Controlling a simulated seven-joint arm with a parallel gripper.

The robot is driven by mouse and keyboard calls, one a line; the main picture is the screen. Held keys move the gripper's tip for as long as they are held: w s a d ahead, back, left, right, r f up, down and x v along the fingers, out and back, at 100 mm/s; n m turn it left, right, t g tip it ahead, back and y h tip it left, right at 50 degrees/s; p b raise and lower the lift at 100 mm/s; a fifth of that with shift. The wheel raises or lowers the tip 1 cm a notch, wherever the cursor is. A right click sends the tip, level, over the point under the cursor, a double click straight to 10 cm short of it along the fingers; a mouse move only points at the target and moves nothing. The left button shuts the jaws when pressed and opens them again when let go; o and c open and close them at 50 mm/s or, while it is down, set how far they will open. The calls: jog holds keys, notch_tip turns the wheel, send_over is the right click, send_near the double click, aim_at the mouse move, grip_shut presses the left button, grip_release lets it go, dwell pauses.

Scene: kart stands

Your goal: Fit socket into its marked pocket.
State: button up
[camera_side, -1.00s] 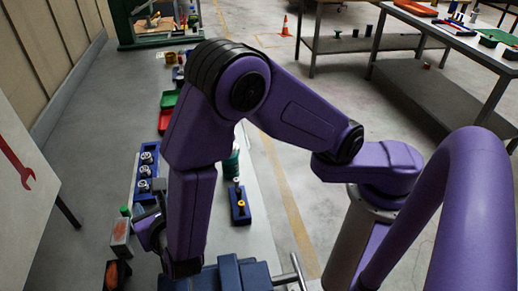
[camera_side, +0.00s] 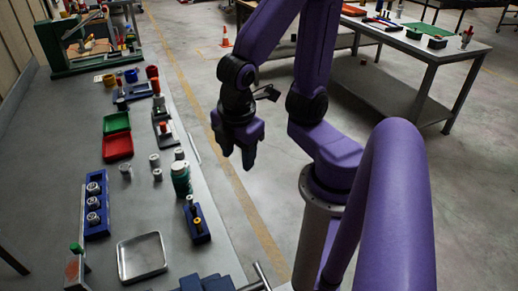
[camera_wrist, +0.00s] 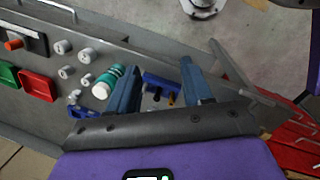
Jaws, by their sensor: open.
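Several small grey cylinders, which look like sockets (camera_side: 157,175), stand loose on the bench beside the green bottle; I cannot tell which one is meant. They also show in the wrist view (camera_wrist: 87,55). A blue rack (camera_side: 104,225) at the left holds several round silver pieces. A blue block (camera_side: 203,237) carries a yellow-topped peg and a dark peg; it shows between my fingers in the wrist view (camera_wrist: 152,77). I cannot make out a marked pocket. My gripper (camera_side: 238,157) is open and empty, raised to the right of the bench and apart from everything.
A green bottle (camera_side: 181,180) stands near the loose cylinders. Red (camera_side: 117,147) and green (camera_side: 116,122) bins lie further back, and an empty metal tray (camera_side: 141,257) lies in front.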

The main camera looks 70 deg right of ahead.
jog(key=s, duration=0.1)
jog(key=s+m+y, duration=0.1)
jog(key=s, duration=0.1)
jog(key=s+d+r+m+g+y, duration=0.1)
jog(key=shift+s, duration=0.2)
